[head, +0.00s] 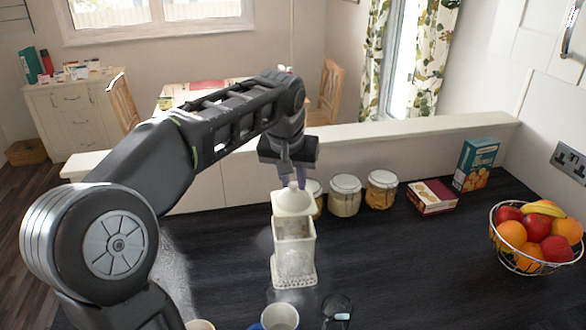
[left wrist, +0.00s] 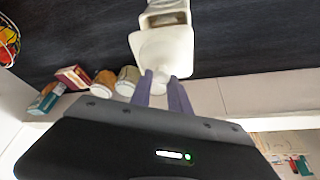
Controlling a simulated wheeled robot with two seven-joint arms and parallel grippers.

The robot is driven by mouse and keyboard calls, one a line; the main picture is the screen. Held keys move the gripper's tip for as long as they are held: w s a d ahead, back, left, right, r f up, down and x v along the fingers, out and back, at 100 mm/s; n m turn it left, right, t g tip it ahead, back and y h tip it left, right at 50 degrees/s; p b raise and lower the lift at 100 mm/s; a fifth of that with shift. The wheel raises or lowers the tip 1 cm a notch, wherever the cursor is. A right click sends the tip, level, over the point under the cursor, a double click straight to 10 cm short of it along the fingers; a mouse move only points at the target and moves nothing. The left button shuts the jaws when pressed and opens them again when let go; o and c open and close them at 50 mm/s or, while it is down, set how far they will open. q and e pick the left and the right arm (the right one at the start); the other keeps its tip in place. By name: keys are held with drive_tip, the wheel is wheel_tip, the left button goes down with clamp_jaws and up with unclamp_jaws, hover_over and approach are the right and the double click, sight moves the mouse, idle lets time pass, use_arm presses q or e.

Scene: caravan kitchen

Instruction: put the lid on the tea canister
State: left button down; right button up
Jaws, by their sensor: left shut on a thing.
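The tea canister (head: 295,262) is a white, square-sided container standing upright on the dark worktop, with its open mouth partly in view. My left gripper (head: 292,181) points down and is shut on the knob of the white lid (head: 293,204). The lid is held level just above and behind the canister's mouth, not seated on it. In the left wrist view, the lid (left wrist: 166,50) hangs from the fingers (left wrist: 162,88), and the canister (left wrist: 166,17) shows beyond its edge. The exact gap between them is hard to tell. My right gripper is not in view.
Several jars with pale lids (head: 345,196) stand right behind the canister. A red box (head: 432,197), a teal box (head: 474,165) and a wire fruit bowl (head: 531,262) are further right. A mug (head: 280,317) and a dark glass (head: 337,312) stand in front. The worktop right of the canister is clear.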

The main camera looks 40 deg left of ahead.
sight(292, 193)
use_arm(q)
drive_tip(key=shift+w+a, duration=0.1)
idle(0.3)
drive_tip(key=shift+f+b, duration=2.35)
drive_tip(key=shift+f, duration=0.55)
drive_tip(key=shift+f+b, duration=0.5)
drive_tip(key=shift+f, duration=0.05)
drive_tip(key=c, duration=1.7)
unclamp_jaws()
drive_tip(key=shift+o, duration=0.9)
drive_tip(key=shift+s, duration=0.2)
